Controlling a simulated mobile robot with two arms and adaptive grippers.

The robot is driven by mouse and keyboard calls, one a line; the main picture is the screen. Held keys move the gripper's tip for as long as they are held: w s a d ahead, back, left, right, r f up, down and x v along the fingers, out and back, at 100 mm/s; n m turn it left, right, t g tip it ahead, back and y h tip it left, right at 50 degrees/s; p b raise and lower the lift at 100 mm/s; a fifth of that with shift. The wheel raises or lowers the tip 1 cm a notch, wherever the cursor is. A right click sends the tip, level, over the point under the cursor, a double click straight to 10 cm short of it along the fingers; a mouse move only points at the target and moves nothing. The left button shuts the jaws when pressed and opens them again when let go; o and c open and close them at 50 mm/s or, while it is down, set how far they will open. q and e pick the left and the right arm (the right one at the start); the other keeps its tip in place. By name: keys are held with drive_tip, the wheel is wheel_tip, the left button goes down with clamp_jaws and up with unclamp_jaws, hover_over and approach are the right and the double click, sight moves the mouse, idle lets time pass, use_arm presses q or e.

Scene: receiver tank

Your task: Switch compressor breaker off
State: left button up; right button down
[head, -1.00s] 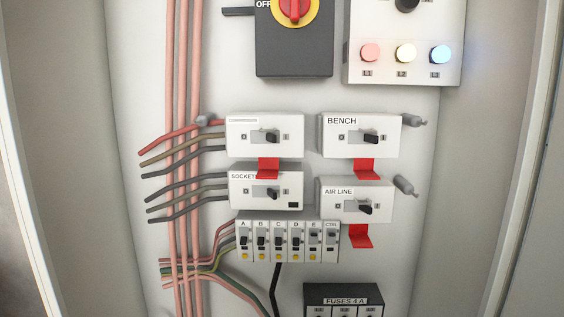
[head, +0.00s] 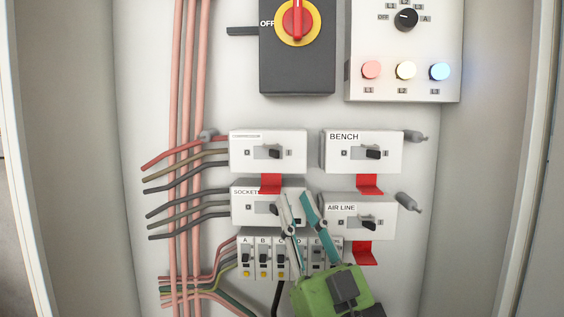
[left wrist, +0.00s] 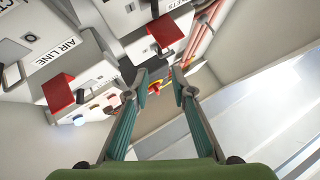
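The compressor breaker (head: 240,162) is a white box at the upper left of the breaker group in the head view. Its small label is blurred. Its black lever (head: 274,154) sits at the right of its slot, toward the I mark. A red tab (head: 271,186) hangs below it. My left gripper (head: 295,197) is below and right of this breaker, in front of the sockets and air line breakers, with its fingers pointing up. In the left wrist view its two fingers (left wrist: 159,78) stand apart with nothing between them. My right gripper is not in view.
The bench breaker (head: 343,160) is to the right, the air line breaker (head: 338,222) below it and the sockets breaker (head: 244,212) under the compressor one. A row of small breakers (head: 263,262) is partly hidden by my gripper. Red cables (head: 184,90) run down the left.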

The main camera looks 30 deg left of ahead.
sight(278, 157)
use_arm(q)
drive_tip(key=p+x, duration=0.2)
drive_tip(key=x, duration=0.6)
drive_tip(key=shift+w+a+r, duration=0.2)
drive_tip(key=shift+a+r, duration=0.05)
clamp_jaws()
